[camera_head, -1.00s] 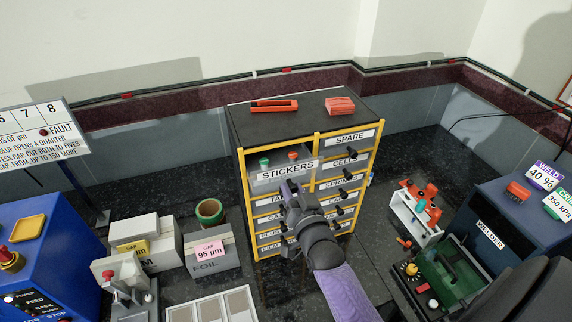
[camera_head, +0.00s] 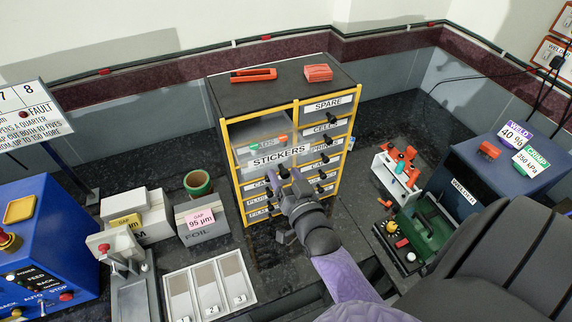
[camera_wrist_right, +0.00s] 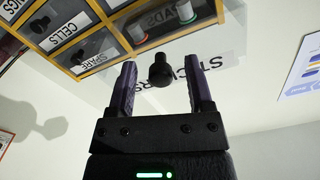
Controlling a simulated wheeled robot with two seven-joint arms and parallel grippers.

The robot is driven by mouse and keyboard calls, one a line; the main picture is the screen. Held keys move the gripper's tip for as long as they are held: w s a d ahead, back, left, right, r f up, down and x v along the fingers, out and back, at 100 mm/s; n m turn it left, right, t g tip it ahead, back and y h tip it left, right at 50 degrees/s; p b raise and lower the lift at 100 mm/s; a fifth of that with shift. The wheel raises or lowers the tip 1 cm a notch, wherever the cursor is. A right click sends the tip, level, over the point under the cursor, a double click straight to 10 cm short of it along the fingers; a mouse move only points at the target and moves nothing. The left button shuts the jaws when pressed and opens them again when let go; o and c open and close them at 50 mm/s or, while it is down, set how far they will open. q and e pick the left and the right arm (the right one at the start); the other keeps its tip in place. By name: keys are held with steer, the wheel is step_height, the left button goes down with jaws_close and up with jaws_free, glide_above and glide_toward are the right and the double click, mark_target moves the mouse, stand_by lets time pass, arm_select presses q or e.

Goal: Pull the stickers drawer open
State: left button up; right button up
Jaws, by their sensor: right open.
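The stickers drawer (camera_head: 278,156) stands out from the upper left of the yellow-framed cabinet (camera_head: 222,150), with its white STICKERS label in front. Items inside it, one with a green top, show behind the label in the head view. My right gripper (camera_head: 284,180) is open just in front of and below this label. In the right wrist view, the drawer's dark round knob (camera_wrist_right: 161,70) sits between the spread fingers of the right gripper (camera_wrist_right: 160,88), with gaps on both sides. My left gripper is not in view.
An orange tool (camera_head: 253,75) and orange block (camera_head: 318,72) lie on the cabinet top. A foil box (camera_head: 203,222) and sample tray (camera_head: 208,288) are left of my arm. A white rack (camera_head: 393,178) and blue welder (camera_head: 478,190) are at right.

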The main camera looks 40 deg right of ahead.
steer(key=v, duration=1)
steer(key=shift+b, duration=0.3)
steer(key=shift+f, duration=0.1)
steer(key=s+a+f+n+g+y+b, duration=0.1)
steer(key=s+a+f+g+b, duration=0.3)
steer(key=f, duration=0.8)
steer(key=s+a+f+n+g+y+b, duration=0.15)
steer(key=f+b, duration=0.45)
steer(key=f, duration=0.6)
steer(key=s+a+f+n+g+y+b, duration=0.1)
steer(key=s+f+n+g+y+b, duration=0.15)
steer(key=f+b, duration=0.7)
steer(key=s+f+n+g+b, duration=0.2)
steer(key=s+f+g+b, duration=0.1)
steer(key=s+f, duration=0.5)
steer(key=s+f+n+g+h+b, duration=0.1)
steer(key=s+f+g+b, duration=0.2)
steer(key=f, duration=1.2)
steer(key=s+d+g, duration=0.1)
steer(key=s+g, duration=0.2)
steer(key=s, duration=0.3)
steer(key=shift+f+n, duration=0.25)
steer(key=shift+n, duration=0.15)
